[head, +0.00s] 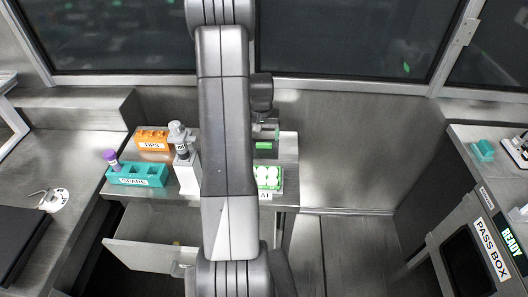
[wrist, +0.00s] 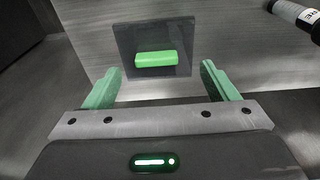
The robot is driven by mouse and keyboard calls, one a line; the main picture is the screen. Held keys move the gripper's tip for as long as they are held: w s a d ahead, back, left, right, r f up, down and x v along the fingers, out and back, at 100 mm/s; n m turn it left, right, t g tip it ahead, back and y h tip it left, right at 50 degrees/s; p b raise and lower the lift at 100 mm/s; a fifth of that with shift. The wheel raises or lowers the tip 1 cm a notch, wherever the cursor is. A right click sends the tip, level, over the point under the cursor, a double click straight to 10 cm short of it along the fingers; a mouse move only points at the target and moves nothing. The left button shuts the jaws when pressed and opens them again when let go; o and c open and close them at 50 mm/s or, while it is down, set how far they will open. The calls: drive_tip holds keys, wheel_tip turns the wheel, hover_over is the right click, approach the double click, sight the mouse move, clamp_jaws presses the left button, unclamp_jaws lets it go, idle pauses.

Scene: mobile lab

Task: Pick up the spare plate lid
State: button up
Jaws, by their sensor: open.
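The spare plate lid is, as best I can tell, the dark square plate (wrist: 125,35) with a bright green grip block (wrist: 157,60) on top. It lies on the metal counter in the wrist view. In the head view the green block (head: 264,145) shows just right of my arm, and part of the plate is hidden. My gripper (wrist: 161,68) is open, with its green fingers left and right of the block's line and apart from it. Nothing is between the fingers.
A green tray with white rounds (head: 268,177) is in front of the lid. An open drawer (head: 150,256) juts out below.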

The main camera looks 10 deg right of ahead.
sight(264, 143)
drive_tip(key=f, duration=0.1)
drive_tip(key=w+f+b, duration=0.1)
drive_tip(key=f, duration=0.1)
drive_tip(key=d+f+b, duration=0.1)
drive_tip(key=f, duration=0.1)
drive_tip(key=shift+w+f, duration=0.1)
drive_tip(key=shift+w, duration=0.05)
drive_tip(key=c, duration=1.1)
